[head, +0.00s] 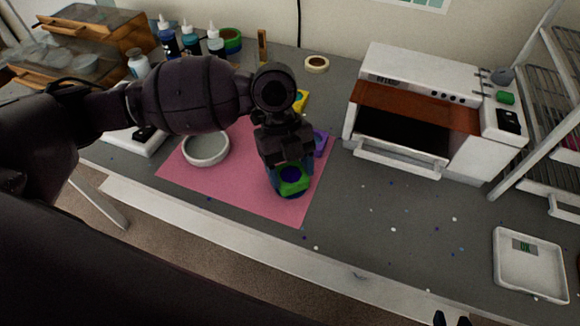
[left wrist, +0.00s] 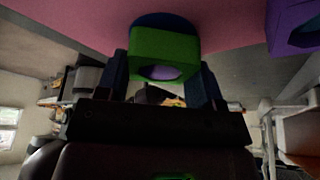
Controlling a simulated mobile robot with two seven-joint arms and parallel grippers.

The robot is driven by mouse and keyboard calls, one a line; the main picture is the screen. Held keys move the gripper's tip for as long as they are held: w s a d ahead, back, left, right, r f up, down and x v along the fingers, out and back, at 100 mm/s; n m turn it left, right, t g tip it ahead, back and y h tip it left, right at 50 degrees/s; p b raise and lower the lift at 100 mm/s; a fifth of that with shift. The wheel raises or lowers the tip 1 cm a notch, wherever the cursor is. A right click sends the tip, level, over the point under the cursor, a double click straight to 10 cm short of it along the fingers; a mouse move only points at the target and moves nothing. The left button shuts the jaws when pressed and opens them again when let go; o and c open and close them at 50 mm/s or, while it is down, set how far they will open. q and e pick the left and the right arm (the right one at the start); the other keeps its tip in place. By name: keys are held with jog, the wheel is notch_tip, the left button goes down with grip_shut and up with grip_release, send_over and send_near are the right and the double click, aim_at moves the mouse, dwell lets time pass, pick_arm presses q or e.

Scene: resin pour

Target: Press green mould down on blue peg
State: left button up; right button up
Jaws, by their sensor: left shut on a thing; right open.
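The green mould (head: 296,185) is over the pink mat, held between the fingers of my left gripper (head: 289,172). In the left wrist view the green mould (left wrist: 150,46) sits between both fingertips of my left gripper (left wrist: 163,75). Dark blue shows inside the mould's opening and around its lower edge in the head view; this appears to be the blue peg (head: 290,174). A dark blue edge (left wrist: 165,19) also shows beyond the mould in the left wrist view. How far the mould sits over it is hidden. My right gripper (head: 451,320) barely shows at the bottom edge, open.
The pink mat (head: 240,193) carries a round whitish dish (head: 206,160), a purple block (head: 320,143) and a yellow piece (head: 301,98). A white oven (head: 412,155) stands right. The counter between is mostly clear with small specks.

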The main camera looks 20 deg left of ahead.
pick_arm(q)
jog(key=shift+f, duration=0.55)
dwell(1.3)
jog(key=o, duration=1.1)
jog(key=shift+r, duration=0.15)
